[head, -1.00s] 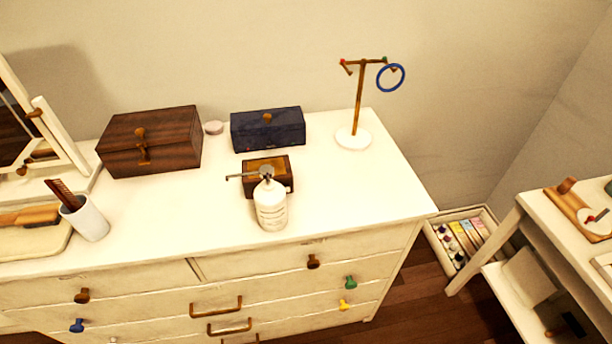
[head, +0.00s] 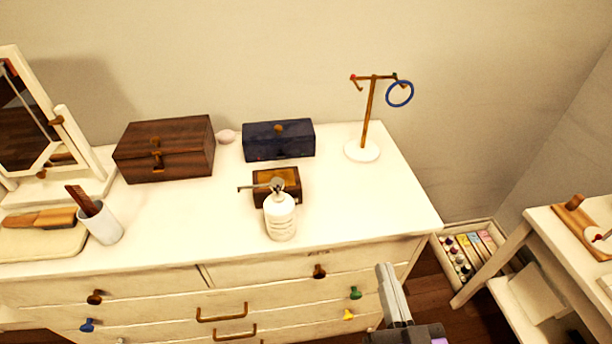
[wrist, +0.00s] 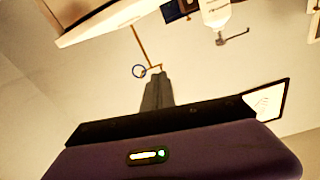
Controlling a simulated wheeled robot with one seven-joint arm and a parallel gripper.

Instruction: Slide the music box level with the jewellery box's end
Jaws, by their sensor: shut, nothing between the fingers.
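A small brown wooden box with a lighter top panel (head: 289,176), which looks like the music box, sits mid-right on the dresser. A white pump bottle (head: 280,217) stands in front and hides part of it. Behind are a larger dark brown box with a brass clasp (head: 165,150) and a navy box with a brass knob (head: 279,141). I cannot tell for sure which is the jewellery box. My gripper (head: 384,268) is shut and empty in front of the dresser's right drawers, away from the boxes. It also shows in the wrist view (wrist: 155,76).
A stand with a blue ring (head: 399,94) rises at the back right of the dresser top (head: 350,200). A cup with a comb (head: 102,224) and a mirror stand left. The right front top is clear.

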